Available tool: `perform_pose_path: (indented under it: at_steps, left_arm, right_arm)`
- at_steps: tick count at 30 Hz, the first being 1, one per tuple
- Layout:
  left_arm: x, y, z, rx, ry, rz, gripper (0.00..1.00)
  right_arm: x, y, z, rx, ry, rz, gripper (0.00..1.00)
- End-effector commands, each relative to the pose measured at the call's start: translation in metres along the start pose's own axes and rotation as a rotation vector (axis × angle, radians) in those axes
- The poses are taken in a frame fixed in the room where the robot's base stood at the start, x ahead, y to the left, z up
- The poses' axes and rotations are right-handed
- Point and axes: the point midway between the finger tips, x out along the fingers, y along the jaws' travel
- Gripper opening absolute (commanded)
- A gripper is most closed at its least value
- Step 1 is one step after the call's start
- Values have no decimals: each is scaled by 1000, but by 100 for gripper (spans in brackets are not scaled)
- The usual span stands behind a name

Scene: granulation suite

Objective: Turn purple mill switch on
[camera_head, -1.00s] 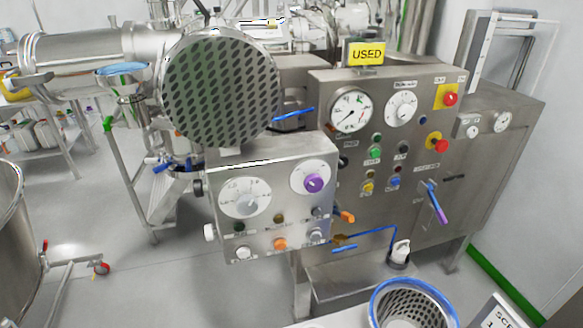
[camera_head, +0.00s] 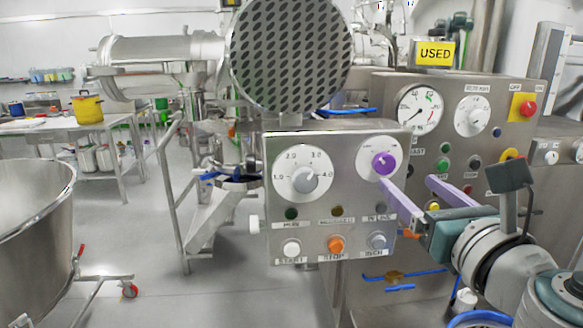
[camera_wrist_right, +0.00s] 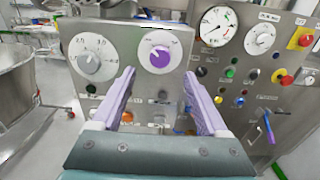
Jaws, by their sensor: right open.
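The purple mill switch (camera_head: 383,163) is a round knob on a white dial at the upper right of the steel mill control box (camera_head: 345,228). It also shows in the right wrist view (camera_wrist_right: 159,57), ahead of and between my finger lines. My right gripper (camera_head: 412,186) has two lilac fingers, spread apart and empty. In the head view its tips are just right of and below the knob; in the wrist view the gripper (camera_wrist_right: 158,85) points toward the panel with the knob beyond the tips. I see no contact with the knob. My left gripper is not in view.
A grey speed dial (camera_head: 303,180) sits left of the purple knob. Below are buttons, including an orange one (camera_head: 336,244). A second panel with gauges (camera_head: 419,108) and a yellow USED sign (camera_head: 434,53) stands at right. A large steel bowl (camera_head: 30,220) is at far left.

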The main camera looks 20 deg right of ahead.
Motion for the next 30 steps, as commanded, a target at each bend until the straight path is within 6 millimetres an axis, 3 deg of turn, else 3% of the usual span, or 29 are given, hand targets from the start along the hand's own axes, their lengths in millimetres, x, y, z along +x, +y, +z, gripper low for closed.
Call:
perform_pose_path:
  at_steps: [6,12,24,30]
  left_arm:
    - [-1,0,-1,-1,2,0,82]
    - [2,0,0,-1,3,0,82]
    - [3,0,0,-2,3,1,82]
    - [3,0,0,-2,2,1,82]
  right_arm:
    - [41,0,1,4,-2,-3,77]
    - [66,0,0,6,0,-2,77]
    - [75,0,0,7,0,-2,77]
    - [75,0,0,7,0,-2,57]
